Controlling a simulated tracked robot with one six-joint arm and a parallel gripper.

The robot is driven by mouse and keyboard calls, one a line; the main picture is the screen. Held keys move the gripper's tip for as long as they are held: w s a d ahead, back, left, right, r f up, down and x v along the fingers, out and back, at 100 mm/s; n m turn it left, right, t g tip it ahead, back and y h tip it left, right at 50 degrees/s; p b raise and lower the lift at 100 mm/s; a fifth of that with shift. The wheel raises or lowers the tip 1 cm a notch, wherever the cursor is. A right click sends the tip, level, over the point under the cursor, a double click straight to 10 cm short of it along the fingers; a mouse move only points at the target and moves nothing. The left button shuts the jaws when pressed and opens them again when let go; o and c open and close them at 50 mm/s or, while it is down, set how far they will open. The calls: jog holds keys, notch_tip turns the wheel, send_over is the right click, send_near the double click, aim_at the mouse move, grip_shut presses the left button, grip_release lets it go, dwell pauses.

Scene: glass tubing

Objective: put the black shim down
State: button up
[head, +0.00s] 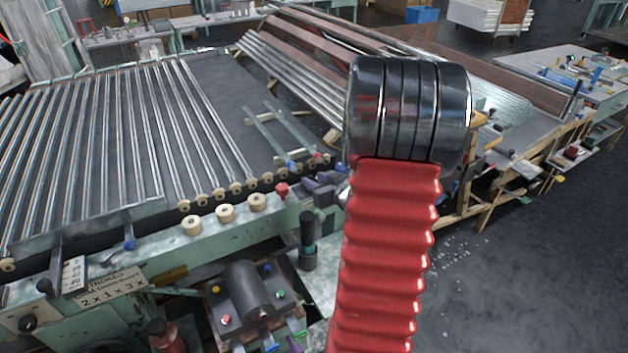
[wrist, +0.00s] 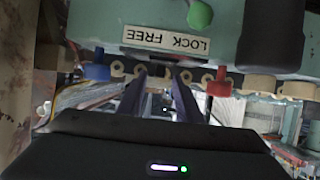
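In the wrist view the two dark purple fingers of my gripper (wrist: 158,78) reach up from its dark body, with a gap between them. A dark patch lies around their tips, and I cannot tell whether it is the black shim held there or the background. I cannot make out the black shim for certain in either view. In the head view my red ribbed arm with dark metal rings fills the middle and hides part of the bench. Purple and grey parts show just left of it, and I cannot tell whether they are my gripper.
A green machine frame with an upside-down LOCK FREE label (wrist: 165,39) faces my gripper. A blue knob (wrist: 97,72) and a red knob (wrist: 219,82) flank the fingers. A roller table (head: 110,130) with metal tubes stands at left. Open floor (head: 540,270) lies right.

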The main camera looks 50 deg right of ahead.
jog(key=v, duration=1)
jog(key=shift+a, duration=0.1)
dwell(0.6)
jog(key=w+a+r+g+h, duration=0.2)
jog(key=w+a+r+g, duration=0.2)
jog(key=a+r, duration=0.7)
jog(key=s+a+n+g+y, duration=0.1)
jog(key=s+a, duration=0.3)
jog(key=a, duration=0.4)
jog(key=s+a+n+g+y, duration=0.1)
jog(key=s+a+y, duration=0.2)
jog(key=a, duration=0.6)
jog(key=s+a+f+n+g+y, duration=0.1)
jog(key=s+a+y, duration=0.1)
jog(key=s+a, duration=0.3)
jog(key=a, duration=0.4)
jog(key=shift+n, duration=0.3)
jog(key=shift+a, duration=0.15)
